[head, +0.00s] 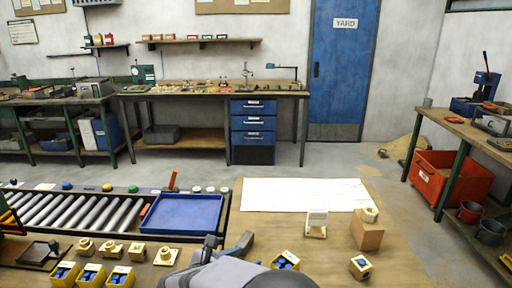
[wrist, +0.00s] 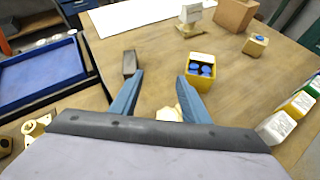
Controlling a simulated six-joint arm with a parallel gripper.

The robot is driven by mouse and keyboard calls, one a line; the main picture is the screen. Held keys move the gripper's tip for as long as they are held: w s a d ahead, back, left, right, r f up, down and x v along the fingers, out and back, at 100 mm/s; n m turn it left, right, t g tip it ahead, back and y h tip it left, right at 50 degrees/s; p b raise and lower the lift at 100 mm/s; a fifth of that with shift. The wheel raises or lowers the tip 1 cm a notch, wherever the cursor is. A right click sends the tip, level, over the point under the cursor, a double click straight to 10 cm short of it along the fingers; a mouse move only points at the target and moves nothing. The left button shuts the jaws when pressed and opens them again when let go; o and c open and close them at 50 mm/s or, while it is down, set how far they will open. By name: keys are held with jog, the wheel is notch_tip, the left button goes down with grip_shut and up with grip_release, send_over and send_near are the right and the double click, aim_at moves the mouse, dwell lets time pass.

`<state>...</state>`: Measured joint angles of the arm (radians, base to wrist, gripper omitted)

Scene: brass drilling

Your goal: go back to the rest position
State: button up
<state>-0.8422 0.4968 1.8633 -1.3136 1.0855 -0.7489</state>
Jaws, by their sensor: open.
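My gripper (head: 232,242) is over the front middle of the wooden table (head: 225,278). In the wrist view my gripper (wrist: 160,74) has its two blue fingers spread wide, with nothing held between the tips. A small pale yellow piece (wrist: 168,114) shows low between the fingers, partly hidden by the gripper body. A yellow box with blue pieces (wrist: 202,58) stands just beyond the right fingertip; it also shows in the head view (head: 286,256). A dark block (wrist: 130,63) lies just beyond the left fingertip.
A blue tray (head: 184,216) stands on the roller conveyor (head: 90,212) at left. Several brass parts and yellow boxes (head: 92,275) stand left of my arm. At right are a card stand (head: 316,228), a brown block (head: 367,236) and a blue-topped yellow piece (head: 360,268). White sheets (head: 300,194) lie behind.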

jog(key=s+d+r+m+g+p, duration=0.3)
jog(key=s+d+m+g+p, duration=0.6)
jog(key=d+m, duration=0.6)
jog(key=s+d+f+m+y+b, duration=0.2)
jog(key=s+f+m+y, duration=0.1)
jog(key=s+m, duration=0.3)
jog(key=s+d+f+m+g+y+b, duration=0.1)
jog(key=s+d+f+m+y+b, duration=0.1)
jog(key=s+m, duration=0.5)
jog(key=shift+s+d+f+y+b, duration=0.3)
jog(key=shift+s+f+y+b, duration=0.25)
jog(key=shift+s+f, duration=0.45)
jog(key=shift+s+r, duration=0.1)
jog(key=shift+r, duration=0.05)
